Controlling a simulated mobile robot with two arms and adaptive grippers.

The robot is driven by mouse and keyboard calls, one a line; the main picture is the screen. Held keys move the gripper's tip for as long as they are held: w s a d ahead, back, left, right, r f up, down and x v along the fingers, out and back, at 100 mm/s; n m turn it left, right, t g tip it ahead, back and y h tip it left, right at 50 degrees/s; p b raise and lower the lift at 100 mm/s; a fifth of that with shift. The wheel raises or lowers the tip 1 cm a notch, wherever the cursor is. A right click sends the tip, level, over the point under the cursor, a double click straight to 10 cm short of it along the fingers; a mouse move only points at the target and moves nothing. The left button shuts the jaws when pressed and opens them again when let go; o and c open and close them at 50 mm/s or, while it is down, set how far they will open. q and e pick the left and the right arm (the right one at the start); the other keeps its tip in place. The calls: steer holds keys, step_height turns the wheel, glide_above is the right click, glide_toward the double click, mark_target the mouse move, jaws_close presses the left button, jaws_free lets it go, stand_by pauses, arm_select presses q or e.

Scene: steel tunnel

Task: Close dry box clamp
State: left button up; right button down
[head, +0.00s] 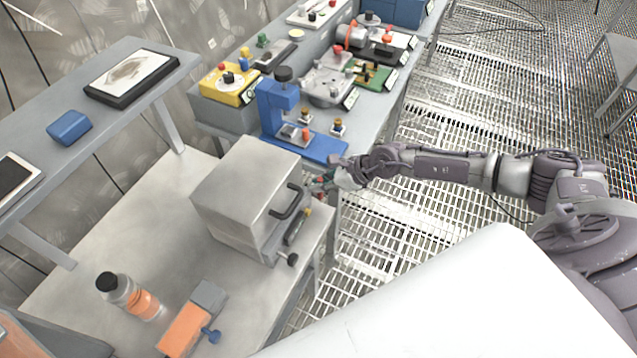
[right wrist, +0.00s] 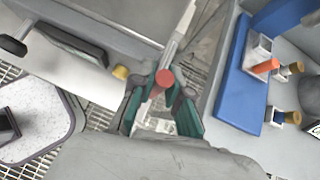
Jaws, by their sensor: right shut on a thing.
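The dry box (head: 235,190) is a grey metal box on the pale bench at centre, with a black handle (head: 287,203) on its front. The clamp (right wrist: 164,78) shows in the right wrist view as a slim light bar with a red tip, beside the box. My right gripper (head: 320,183) is at the box's right front edge. In the right wrist view, its green-padded fingers (right wrist: 160,112) are shut on the clamp near the red tip. The fingers partly hide the clamp, and its exact angle is hard to tell. My left gripper is not in view.
A blue stand (head: 278,108) with small parts is just behind the gripper. Several instruments, including a yellow box (head: 229,84), line the back bench. A bottle (head: 128,296) and an orange tool (head: 190,322) are on the front bench. Grating floor lies to the right.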

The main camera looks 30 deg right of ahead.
steer(key=c, duration=1.1)
jaws_free()
steer(key=shift+c, duration=0.2)
steer(key=shift+d, duration=0.1)
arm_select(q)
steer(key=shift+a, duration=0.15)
arm_select(e)
steer(key=v, duration=1.1)
steer(key=shift+s+r, duration=0.25)
steer(key=shift+r, duration=0.1)
steer(key=shift+d, duration=0.15)
